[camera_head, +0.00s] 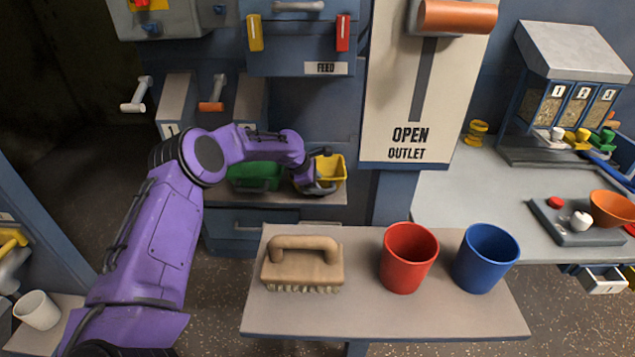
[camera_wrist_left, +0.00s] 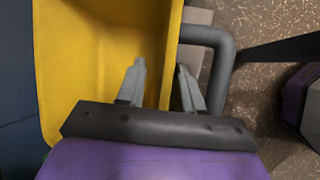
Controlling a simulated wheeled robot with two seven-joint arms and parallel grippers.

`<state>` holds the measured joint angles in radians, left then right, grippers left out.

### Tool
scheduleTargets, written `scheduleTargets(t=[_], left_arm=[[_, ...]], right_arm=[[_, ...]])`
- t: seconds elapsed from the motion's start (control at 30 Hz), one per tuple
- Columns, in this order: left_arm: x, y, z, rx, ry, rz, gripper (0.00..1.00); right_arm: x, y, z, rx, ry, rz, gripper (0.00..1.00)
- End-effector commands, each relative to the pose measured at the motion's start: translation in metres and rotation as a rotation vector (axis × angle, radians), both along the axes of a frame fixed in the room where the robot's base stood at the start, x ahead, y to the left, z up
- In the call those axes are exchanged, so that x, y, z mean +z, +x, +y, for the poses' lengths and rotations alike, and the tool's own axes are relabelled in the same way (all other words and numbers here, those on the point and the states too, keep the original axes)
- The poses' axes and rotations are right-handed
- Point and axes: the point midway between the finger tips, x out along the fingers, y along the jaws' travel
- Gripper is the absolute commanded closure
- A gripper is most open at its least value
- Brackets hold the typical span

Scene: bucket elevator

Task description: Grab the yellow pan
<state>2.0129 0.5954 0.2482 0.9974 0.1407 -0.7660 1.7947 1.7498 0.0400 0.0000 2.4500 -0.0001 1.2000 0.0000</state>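The yellow pan (camera_head: 333,170) stands on a grey shelf at the back, beside a green pan (camera_head: 255,176). In the left wrist view the yellow pan (camera_wrist_left: 95,60) fills the left side, with a grey bar-like handle (camera_wrist_left: 222,60) on its right. My left gripper (camera_head: 318,184) is at the yellow pan. In the wrist view my left gripper (camera_wrist_left: 162,78) has its fingers apart, one over the pan's inside and the other just outside its right wall. The wall lies between them; contact cannot be told. My right gripper is in neither view.
A front table (camera_head: 450,320) holds a wooden brush (camera_head: 302,262), a red cup (camera_head: 408,258) and a blue cup (camera_head: 486,258). The outlet panel (camera_head: 420,90) stands right of the pans. A blue cabinet (camera_head: 298,45) overhangs the shelf.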

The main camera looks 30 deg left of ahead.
Motion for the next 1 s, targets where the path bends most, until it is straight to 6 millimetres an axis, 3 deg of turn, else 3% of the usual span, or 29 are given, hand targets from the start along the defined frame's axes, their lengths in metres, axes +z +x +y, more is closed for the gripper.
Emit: scheduleTargets(t=[0.13, 0.27, 0.73, 0.9, 1.0], left_arm=[[0.001, 0.000, 0.000, 0.000, 0.000, -0.001, 0.64], [0.001, -0.001, 0.001, 0.000, 0.000, -0.001, 1.00], [0.010, 0.000, 0.001, 0.002, 0.002, -0.002, 1.00], [0.041, -0.001, 0.000, -0.001, 0.002, -0.004, 1.00], [0.066, -0.019, -0.012, -0.003, -0.001, -0.004, 1.00]], right_arm=[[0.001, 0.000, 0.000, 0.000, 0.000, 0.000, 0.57], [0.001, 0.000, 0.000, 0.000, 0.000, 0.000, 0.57], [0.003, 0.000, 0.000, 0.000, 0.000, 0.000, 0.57], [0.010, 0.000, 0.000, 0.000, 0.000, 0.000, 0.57], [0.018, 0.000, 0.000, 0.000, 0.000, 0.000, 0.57]])
